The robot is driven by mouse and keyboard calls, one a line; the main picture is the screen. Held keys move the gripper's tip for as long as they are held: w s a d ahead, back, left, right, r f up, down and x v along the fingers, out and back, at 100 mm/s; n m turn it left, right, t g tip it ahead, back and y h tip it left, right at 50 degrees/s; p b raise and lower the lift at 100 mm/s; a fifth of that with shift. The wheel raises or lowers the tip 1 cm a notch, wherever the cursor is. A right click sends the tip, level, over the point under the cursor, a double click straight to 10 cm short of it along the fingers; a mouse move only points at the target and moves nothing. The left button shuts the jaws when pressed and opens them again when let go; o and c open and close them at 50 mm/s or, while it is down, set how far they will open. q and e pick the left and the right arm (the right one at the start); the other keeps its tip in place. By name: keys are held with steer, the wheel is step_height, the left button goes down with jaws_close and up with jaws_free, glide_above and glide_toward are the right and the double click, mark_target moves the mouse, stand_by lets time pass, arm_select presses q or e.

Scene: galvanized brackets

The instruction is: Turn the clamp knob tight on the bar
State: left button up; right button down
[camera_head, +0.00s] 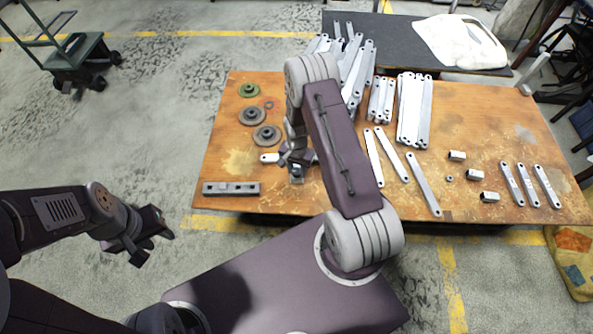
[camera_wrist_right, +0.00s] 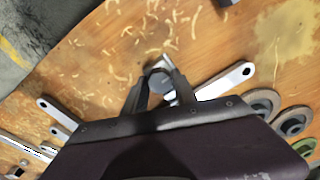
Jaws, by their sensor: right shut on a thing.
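My right gripper (camera_head: 297,163) is low over the left part of the wooden table. In the right wrist view its two dark fingers (camera_wrist_right: 160,88) are shut on a rounded grey knob (camera_wrist_right: 160,82). The clamp (camera_head: 297,177) shows as a small grey piece just below the gripper in the head view. A pale bar (camera_head: 269,157) with a hole in its end sticks out to the left of it; it also shows in the right wrist view (camera_wrist_right: 228,80). My arm and fingers hide where bar and clamp meet. My left gripper (camera_head: 150,245) is open and empty, off the table's left side.
Several round discs (camera_head: 252,115) lie behind the clamp. Several metal bars (camera_head: 414,108) and small blocks (camera_head: 457,155) cover the middle and right. Shavings lie on the wood near the clamp.

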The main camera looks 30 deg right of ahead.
steer(key=m, duration=0.2)
steer(key=shift+r+m+p, duration=0.15)
steer(key=shift+m+p, duration=0.15)
steer(key=shift+p, duration=0.05)
steer(key=m, duration=0.6)
steer(key=shift+m+p, duration=0.4)
steer(key=m, duration=0.4)
steer(key=shift+m, duration=0.3)
steer(key=m, duration=0.4)
steer(key=shift+p, duration=0.4)
steer(key=c, duration=1.1)
jaws_free()
